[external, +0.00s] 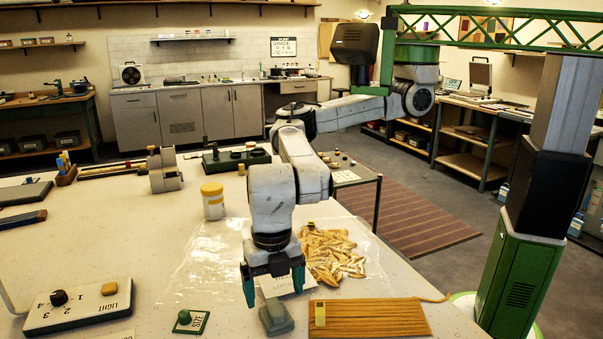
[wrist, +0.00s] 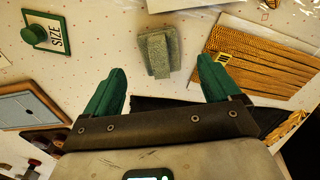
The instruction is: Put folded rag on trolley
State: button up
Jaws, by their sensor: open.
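A grey-green folded rag (external: 276,319) lies on the pale costume table near its front edge. It also shows in the wrist view (wrist: 157,54), just beyond and between my fingertips. My gripper (external: 273,288) points down with its two green fingers apart and nothing between them. In the wrist view my open gripper (wrist: 162,70) has the rag ahead of it, apart from the fingers. A small trolley-like stand (external: 345,178) with dark legs and small items on top is behind the table's far right edge; it is partly hidden by my arm.
A wound orange cord card (external: 370,318) lies right of the rag. A green SIZE block (external: 190,321) lies left. Tan scraps (external: 332,255) and a white card lie behind. A LIGHT switch box (external: 80,308) and a yellow-lidded jar (external: 212,201) stand farther left.

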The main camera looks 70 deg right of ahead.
aim_at(275, 307)
jog(key=shift+a+f+b, duration=0.1)
jog(key=shift+f+b, duration=2.4)
jog(key=shift+b, duration=0.2)
jog(key=shift+c, duration=0.4)
jog(key=c, duration=1.2)
jog(key=shift+o, duration=0.2)
jog(key=shift+r, duration=0.15)
